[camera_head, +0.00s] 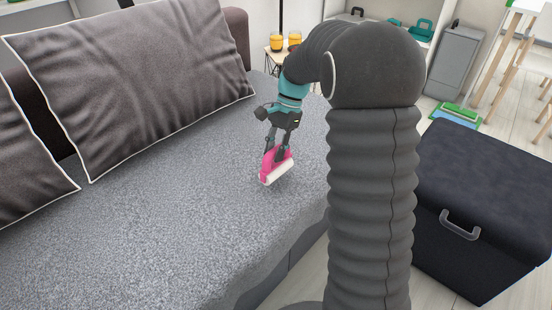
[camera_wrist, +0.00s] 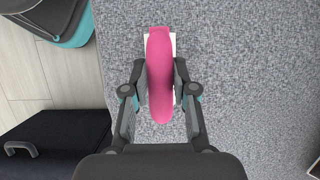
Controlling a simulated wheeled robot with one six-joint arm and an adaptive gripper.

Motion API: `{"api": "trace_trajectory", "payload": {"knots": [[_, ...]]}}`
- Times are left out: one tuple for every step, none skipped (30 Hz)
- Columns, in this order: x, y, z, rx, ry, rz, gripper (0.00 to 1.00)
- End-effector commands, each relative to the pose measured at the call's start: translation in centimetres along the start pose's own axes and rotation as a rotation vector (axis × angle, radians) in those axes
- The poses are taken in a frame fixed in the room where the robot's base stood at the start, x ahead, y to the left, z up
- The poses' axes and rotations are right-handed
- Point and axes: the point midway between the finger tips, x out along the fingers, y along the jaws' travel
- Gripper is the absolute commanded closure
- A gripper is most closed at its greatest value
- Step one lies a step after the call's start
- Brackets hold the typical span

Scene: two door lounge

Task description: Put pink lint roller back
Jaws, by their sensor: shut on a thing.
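The pink lint roller (camera_head: 273,164) has a white roll at its lower end. My gripper (camera_head: 277,153) is shut on it, over the grey sofa seat (camera_head: 130,225). In the wrist view the pink lint roller (camera_wrist: 159,75) lies between the two fingers of my gripper (camera_wrist: 160,83), with the white roll mostly hidden under the pink part. I cannot tell whether the roll touches the seat fabric.
Grey cushions (camera_head: 140,75) lean on the sofa back at the left. A dark storage box (camera_head: 490,190) with a handle stands on the floor at the right. Behind are a side table with orange jars (camera_head: 294,40) and a grey bin (camera_head: 455,65). The seat around the roller is clear.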

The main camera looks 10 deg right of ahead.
Motion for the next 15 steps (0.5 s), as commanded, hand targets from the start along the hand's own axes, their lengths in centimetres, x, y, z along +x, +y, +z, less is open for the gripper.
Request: {"api": "trace_trajectory", "payload": {"knots": [[0.8, 0.1, -0.3, 0.000, -0.002, 0.002, 1.00], [1.2, 0.1, -0.5, 0.000, -0.002, 0.002, 1.00], [1.8, 0.1, -0.7, 0.000, -0.002, 0.002, 1.00], [2.1, 0.1, -0.8, 0.001, -0.002, 0.002, 1.00], [2.5, 0.1, -1.0, 0.001, -0.002, 0.003, 1.00], [2.7, 0.1, -1.1, 0.001, -0.001, 0.002, 1.00], [2.8, 0.1, -1.1, 0.001, -0.001, 0.001, 1.00], [2.8, 0.1, -1.2, 0.000, 0.000, 0.000, 1.00], [2.8, 0.1, -1.2, 0.000, 0.000, 0.000, 1.00], [2.8, 0.1, -1.1, 0.000, 0.000, 0.000, 1.00], [2.8, 0.1, -1.1, 0.000, 0.000, 0.000, 1.00], [2.8, 0.1, -1.1, 0.000, 0.000, 0.000, 1.00], [2.8, 0.1, -1.1, 0.000, 0.000, 0.000, 1.00], [2.8, 0.1, -1.1, 0.000, 0.000, 0.000, 1.00], [2.8, 0.1, -1.2, 0.000, 0.000, 0.000, 1.00]]}}
